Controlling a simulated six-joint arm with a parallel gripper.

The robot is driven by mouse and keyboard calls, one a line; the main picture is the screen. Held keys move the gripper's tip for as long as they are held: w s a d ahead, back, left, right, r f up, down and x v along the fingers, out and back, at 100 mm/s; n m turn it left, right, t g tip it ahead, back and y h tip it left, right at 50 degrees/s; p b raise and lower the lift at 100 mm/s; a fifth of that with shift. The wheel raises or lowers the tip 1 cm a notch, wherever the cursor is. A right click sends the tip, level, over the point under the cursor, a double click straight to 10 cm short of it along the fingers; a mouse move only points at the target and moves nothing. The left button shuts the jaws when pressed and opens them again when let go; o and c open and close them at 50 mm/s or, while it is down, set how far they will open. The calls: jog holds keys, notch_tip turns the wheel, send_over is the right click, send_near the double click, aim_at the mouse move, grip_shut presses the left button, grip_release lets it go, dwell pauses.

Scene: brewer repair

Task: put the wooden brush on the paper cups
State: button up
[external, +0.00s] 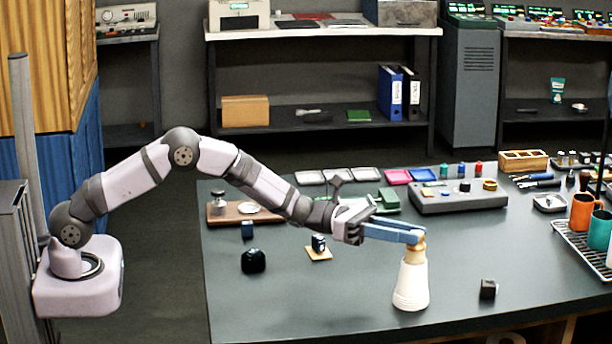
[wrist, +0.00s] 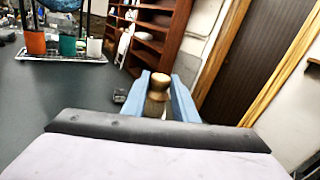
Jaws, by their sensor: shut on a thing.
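The wooden brush (external: 415,250) is tan and stands upright at the top of the paper cups (external: 412,285). The paper cups are a white upside-down stack on the dark table. My gripper (external: 418,236) reaches in from the left, with its blue fingers closed around the upper part of the brush. In the wrist view the brush (wrist: 160,85) shows between the two blue fingers (wrist: 160,100). The cups are hidden in the wrist view. I cannot tell whether the brush's lower end rests on the cups or is just above them.
A small dark cube (external: 488,289) lies right of the cups. A drying rack (external: 585,250) with an orange mug (external: 582,212) and a teal mug (external: 599,231) is at the right edge. A grey control box (external: 458,199) stands behind.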

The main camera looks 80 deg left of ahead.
jog(key=shift+f+b, duration=0.2)
jog(key=shift+b, duration=0.1)
jog(key=o, duration=1.1)
jog(key=shift+r, duration=0.2)
jog(key=shift+r+p, duration=0.1)
jog(key=shift+p, duration=0.35)
jog(key=b+v, duration=0.5)
jog(key=v, duration=0.7)
